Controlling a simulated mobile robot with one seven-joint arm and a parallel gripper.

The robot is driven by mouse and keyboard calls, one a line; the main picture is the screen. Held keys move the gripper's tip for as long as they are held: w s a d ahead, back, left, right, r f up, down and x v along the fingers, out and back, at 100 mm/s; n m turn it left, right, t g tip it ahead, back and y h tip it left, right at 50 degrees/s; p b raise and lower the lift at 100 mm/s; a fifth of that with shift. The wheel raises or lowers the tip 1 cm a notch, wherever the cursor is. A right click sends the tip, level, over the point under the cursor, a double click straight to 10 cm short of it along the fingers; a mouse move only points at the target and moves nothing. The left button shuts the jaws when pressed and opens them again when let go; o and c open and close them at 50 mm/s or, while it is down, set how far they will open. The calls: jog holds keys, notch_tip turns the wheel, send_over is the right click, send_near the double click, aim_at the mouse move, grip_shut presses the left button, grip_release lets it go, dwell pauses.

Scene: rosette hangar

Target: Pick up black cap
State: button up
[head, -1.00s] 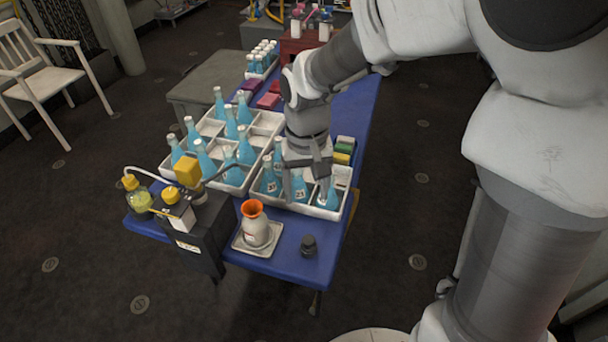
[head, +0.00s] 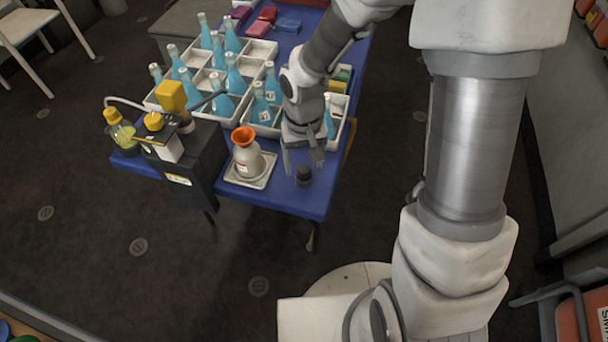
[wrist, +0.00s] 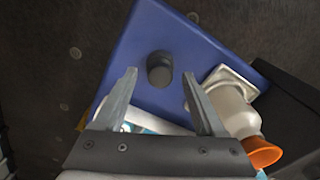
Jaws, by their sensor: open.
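The black cap (head: 304,175) is a small dark cylinder standing on the blue table (head: 283,199) near its front right corner. My gripper (head: 303,168) is just above and behind it, pointing down. In the wrist view, the cap (wrist: 160,70) lies ahead of and between the two open fingertips (wrist: 159,78). The fingers are apart and hold nothing. Nothing hides the cap in the wrist view. I cannot tell the exact height of the fingertips above it.
A white vase with an orange rim (head: 247,156) stands on a small tray (head: 261,183) left of the cap. A black device (head: 204,160) is at the left. The table edge is close to the cap.

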jog(key=shift+f, duration=0.4)
jog(key=shift+c, duration=0.4)
grip_shut()
